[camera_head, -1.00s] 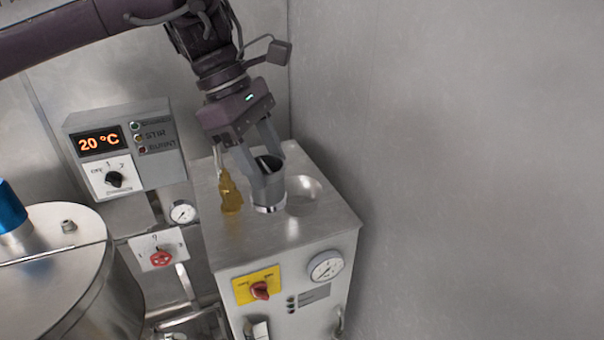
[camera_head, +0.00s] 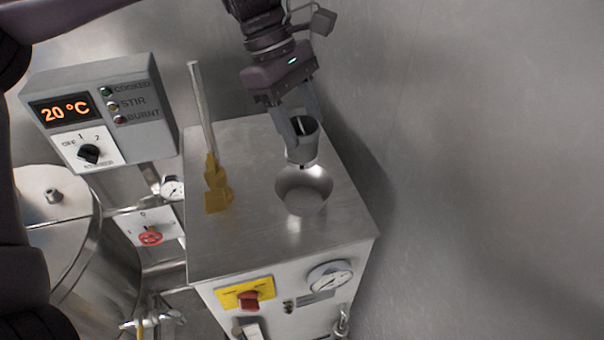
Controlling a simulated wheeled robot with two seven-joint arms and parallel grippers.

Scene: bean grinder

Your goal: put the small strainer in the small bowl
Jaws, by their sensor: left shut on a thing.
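The small strainer is a grey metal cup (camera_head: 302,150) with a dark inside. My left gripper (camera_head: 303,134) is shut on it, one finger on either side, and holds it roughly upright. The strainer's lower end is at the bowl's far rim. I cannot tell exactly how high it hangs. My right gripper is not in view.
A control box with a display (camera_head: 68,110) and a steel pot (camera_head: 50,200) are to the left. A bare wall (camera_head: 470,150) is on the right.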

